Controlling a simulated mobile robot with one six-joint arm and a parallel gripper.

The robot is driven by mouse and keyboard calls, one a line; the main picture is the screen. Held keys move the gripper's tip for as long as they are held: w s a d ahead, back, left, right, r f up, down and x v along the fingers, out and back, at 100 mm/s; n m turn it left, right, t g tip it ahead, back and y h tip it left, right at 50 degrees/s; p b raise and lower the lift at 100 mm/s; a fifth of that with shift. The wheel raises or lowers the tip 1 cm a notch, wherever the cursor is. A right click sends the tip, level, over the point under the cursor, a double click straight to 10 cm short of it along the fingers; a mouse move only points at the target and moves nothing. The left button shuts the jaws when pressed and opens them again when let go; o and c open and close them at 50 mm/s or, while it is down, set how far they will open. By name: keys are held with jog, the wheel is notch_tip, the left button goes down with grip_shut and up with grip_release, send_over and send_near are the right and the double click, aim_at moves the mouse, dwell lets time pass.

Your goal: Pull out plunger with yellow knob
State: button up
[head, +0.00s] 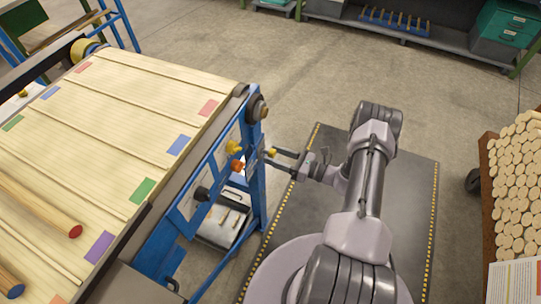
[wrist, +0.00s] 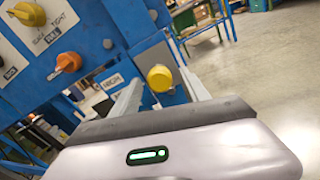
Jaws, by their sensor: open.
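The plunger's round yellow knob (wrist: 160,77) shows in the wrist view between the two fingers of my gripper (wrist: 161,92). A gap shows on both sides of it, and I cannot tell how far the knob lies in depth between the fingertips. In the head view the yellow knob (head: 271,152) is small, beside the fingertips of my gripper (head: 275,158), at the blue frame's near right side. My gripper is open and points left toward the frame. The plunger's shaft is hidden behind its knob in the wrist view.
Close left on the panel are a yellow turning knob (head: 233,147), an orange knob (head: 238,165) and a black knob (head: 201,193). The conveyor (head: 120,130) with wooden rods (head: 35,205) is at left. Stacked round wood (head: 515,170) stands at right. Open floor lies behind.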

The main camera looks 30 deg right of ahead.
jog(key=shift+x, duration=0.95)
grip_shut()
dwell(0.7)
